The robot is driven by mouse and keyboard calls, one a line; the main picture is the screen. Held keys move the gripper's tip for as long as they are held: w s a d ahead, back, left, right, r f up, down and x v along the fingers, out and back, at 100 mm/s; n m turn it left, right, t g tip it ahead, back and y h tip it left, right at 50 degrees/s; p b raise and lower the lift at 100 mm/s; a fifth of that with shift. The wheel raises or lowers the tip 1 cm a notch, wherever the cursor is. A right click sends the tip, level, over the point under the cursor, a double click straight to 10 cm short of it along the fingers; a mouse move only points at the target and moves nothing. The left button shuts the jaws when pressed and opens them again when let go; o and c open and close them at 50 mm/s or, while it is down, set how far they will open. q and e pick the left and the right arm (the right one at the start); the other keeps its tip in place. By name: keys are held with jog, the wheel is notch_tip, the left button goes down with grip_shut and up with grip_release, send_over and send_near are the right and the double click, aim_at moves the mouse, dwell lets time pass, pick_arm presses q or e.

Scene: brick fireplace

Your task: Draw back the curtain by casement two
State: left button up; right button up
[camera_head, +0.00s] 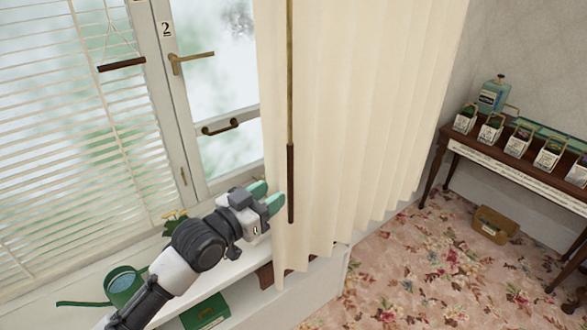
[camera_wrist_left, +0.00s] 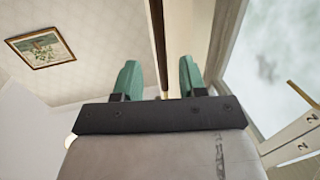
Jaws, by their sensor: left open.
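The cream curtain (camera_head: 370,110) hangs in folds over the right part of the window, beside casement two, whose frame bears the label 2 (camera_head: 166,29). A brass rod with a dark wooden handle (camera_head: 290,183) hangs in front of the curtain near its left edge. My left gripper (camera_head: 267,196) is open, its green fingertips just left of the handle's lower part. In the left wrist view, the rod (camera_wrist_left: 158,45) appears in line with the gap between the fingers of my left gripper (camera_wrist_left: 160,78); I cannot tell whether it touches them. My right gripper is not in view.
Casement two has a brass handle (camera_head: 190,61) and a lower catch (camera_head: 220,127). White blinds (camera_head: 80,150) cover the left window. A wooden table (camera_head: 520,165) with seed boxes stands right.

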aim_at(288, 182)
pick_arm(q)
jog(key=p+x, duration=0.2)
jog(key=x, duration=0.5)
jog(key=shift+w+d, duration=0.2)
jog(key=shift+w, duration=0.1)
jog(key=shift+w+d, duration=0.4)
jog(key=shift+d, duration=0.05)
jog(key=shift+c, duration=0.3)
grip_shut()
